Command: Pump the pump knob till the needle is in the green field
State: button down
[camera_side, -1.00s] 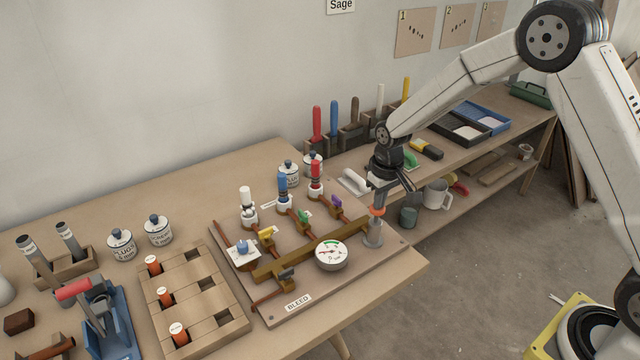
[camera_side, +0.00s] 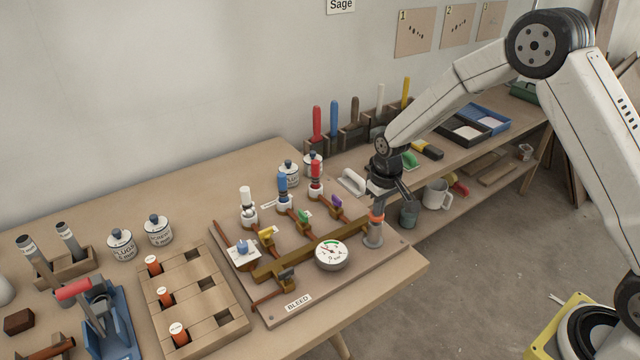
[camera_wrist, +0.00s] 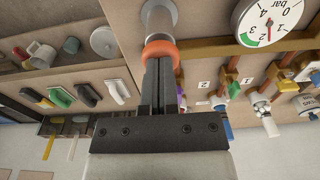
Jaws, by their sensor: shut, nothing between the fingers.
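The pump stands at the right end of the brown manifold, a grey cylinder with an orange pump knob (camera_side: 376,216) on top. My gripper (camera_side: 378,205) points down over the knob, fingers together with nothing between them. In the wrist view the shut fingertips (camera_wrist: 158,58) meet the orange knob (camera_wrist: 161,51) and hide part of it. They seem to touch it from above. The round white gauge (camera_side: 332,253) sits left of the pump, with a green field at its rim.
Valves with coloured handles and capped bottles stand along the manifold board (camera_side: 350,285). A BLEED label (camera_side: 298,303) lies at its front, near a dark valve handle (camera_side: 287,274). A grey mug (camera_side: 436,194) and trowels are behind the pump. The bench edge is close on the right.

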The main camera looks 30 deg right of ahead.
notch_tip(320, 180, up, 14)
jog(key=shift+s+f, duration=0.25)
jog(key=shift+s, duration=0.15)
dwell(0.9)
jog(key=shift+w+r+g, duration=0.15)
jog(key=shift+w+r, duration=0.15)
jog(key=shift+r, duration=0.4)
jog(key=shift+w+r+g, duration=0.15)
jog(key=shift+w+r, duration=0.15)
jog(key=shift+r, duration=0.4)
jog(key=shift+f, duration=0.15)
notch_tip(320, 180, down, 14)
jog(key=shift+r, duration=0.15)
